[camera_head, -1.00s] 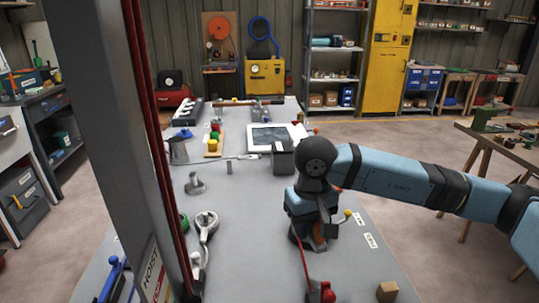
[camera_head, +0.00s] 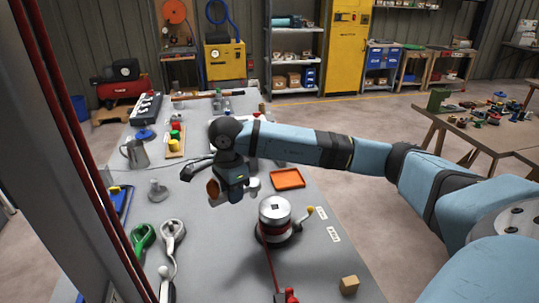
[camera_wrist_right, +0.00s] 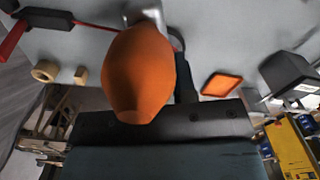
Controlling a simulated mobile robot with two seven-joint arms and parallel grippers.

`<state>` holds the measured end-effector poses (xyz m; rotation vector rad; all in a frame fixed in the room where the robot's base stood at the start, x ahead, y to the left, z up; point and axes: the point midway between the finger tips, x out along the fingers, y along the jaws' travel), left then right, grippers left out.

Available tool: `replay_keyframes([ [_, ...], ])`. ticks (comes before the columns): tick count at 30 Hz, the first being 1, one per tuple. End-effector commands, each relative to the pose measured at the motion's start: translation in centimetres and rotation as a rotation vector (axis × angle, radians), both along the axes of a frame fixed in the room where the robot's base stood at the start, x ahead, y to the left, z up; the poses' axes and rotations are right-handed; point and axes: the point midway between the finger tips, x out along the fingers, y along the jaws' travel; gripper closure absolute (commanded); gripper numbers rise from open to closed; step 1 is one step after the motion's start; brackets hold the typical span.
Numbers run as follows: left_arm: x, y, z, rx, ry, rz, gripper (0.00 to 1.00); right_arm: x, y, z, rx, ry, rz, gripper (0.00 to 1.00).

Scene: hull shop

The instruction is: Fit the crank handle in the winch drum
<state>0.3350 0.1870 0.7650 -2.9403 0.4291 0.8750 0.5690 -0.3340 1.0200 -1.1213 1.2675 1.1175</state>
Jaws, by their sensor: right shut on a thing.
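The winch drum (camera_head: 274,214), a silver top over a red body on a dark base, stands upright on the bench in the head view. A lever with a yellow knob (camera_head: 309,211) is at its right side. My right gripper (camera_head: 228,193) is above the bench, left of and behind the drum, apart from it. It is shut on the crank handle (camera_head: 213,190), whose orange-brown grip (camera_wrist_right: 140,75) fills the middle of the right wrist view. A metal part shows behind the grip; the jaws' contact is hidden. The drum is not clearly seen in the wrist view. My left gripper is not in view.
An orange tray (camera_head: 287,178) lies behind the drum. A red rope (camera_head: 271,268) runs from the drum to the front. A wooden block (camera_head: 348,284) is front right. Green (camera_head: 142,238) and grey (camera_head: 173,235) pulley-like pieces, a metal jug (camera_head: 136,153) and a short stand (camera_head: 157,190) lie left.

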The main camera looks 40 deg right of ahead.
Motion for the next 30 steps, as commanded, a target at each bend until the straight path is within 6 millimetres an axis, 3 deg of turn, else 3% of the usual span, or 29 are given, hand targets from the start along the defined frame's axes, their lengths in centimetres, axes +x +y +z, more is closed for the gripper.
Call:
replay_keyframes([
  [1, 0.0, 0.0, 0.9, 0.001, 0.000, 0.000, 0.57, 0.3, -0.9, 0.5, -0.001, 0.003, -0.113, 1.00],
  [18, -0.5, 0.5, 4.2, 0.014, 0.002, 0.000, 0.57, 2.0, -11.1, 1.0, -0.003, 0.003, -1.492, 1.00],
  [24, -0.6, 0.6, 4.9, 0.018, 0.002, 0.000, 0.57, 2.0, -13.7, 1.0, -0.002, 0.003, -1.821, 1.00],
  [30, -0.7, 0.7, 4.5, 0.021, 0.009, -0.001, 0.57, 2.0, -14.6, 0.8, 0.000, 0.003, -1.948, 1.00],
])
